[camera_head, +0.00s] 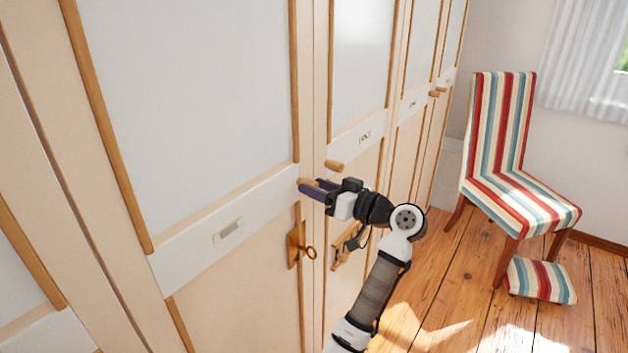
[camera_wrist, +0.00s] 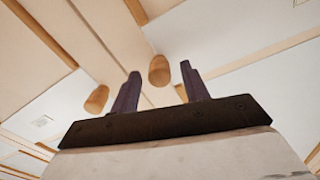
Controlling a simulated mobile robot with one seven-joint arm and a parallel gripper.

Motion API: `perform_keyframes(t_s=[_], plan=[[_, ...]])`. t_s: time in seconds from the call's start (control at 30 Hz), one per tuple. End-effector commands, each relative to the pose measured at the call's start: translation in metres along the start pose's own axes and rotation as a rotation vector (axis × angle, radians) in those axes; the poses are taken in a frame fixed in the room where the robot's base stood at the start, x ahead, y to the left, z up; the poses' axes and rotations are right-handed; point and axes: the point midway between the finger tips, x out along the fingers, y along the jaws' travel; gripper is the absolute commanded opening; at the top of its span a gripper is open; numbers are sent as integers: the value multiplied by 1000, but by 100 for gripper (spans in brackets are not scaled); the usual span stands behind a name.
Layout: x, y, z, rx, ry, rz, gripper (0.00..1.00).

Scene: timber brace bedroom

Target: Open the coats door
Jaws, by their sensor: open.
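The pale wardrobe has several doors with white panels and wooden trim. The large left door (camera_head: 232,185) carries a small label (camera_head: 228,230) that I cannot read. Its wooden knob (camera_head: 303,182) is partly covered by my gripper (camera_head: 312,188). The neighbouring door has another wooden knob (camera_head: 334,166) and a label (camera_head: 365,136), also too small to read surely. In the wrist view my gripper (camera_wrist: 159,86) is open, with one knob (camera_wrist: 159,70) between the dark fingertips and no clear contact. A second knob (camera_wrist: 97,98) is left of the fingers. The doors look shut.
A brass lock plate (camera_head: 294,246) with a key (camera_head: 310,253) sits below the left door's knob. A striped chair (camera_head: 510,160) stands at the right, with a striped cushion-like piece (camera_head: 540,280) low beside it. Wooden floor (camera_head: 450,290) is free between wardrobe and chair.

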Motion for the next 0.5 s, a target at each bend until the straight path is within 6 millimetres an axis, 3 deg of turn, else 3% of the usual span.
perform_keyframes(t_s=[0.13, 0.43, 0.5], plan=[[10, 0, 0, 1, 0, 1, 46], [13, 0, 1, 1, 0, 1, 46], [13, 0, 0, 1, 0, 1, 38]])
